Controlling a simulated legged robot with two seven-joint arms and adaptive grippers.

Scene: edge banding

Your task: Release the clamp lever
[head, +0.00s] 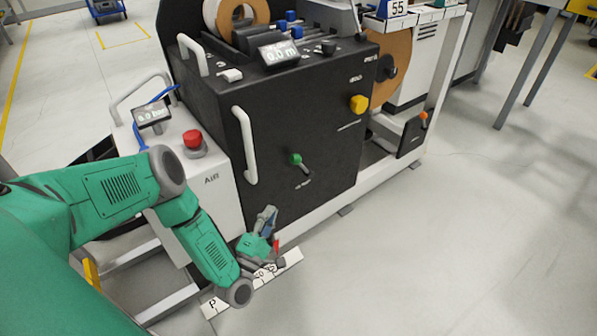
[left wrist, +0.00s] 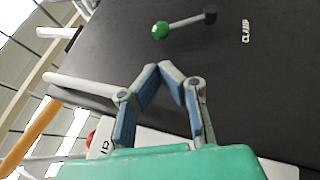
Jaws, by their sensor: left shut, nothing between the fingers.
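The clamp lever (head: 296,160) has a green ball knob and a short metal shaft. It sits on the black front panel (head: 325,135) of the machine, its knob up and left of its pivot in the head view. In the left wrist view the lever (left wrist: 183,24) shows beside the word CLAMP, beyond my fingertips. My left gripper (head: 268,214) is below and left of the lever in the head view, apart from it. Its blue-grey fingertips meet in the left wrist view (left wrist: 158,70), with nothing between them. My right gripper is not in view.
A white upright handle (head: 245,145) stands out from the panel left of the lever. The white AIR box (head: 215,178) carries a red button (head: 193,141). A red-tipped lever (head: 276,246) is close to my left gripper. Open floor (head: 450,240) lies to the right.

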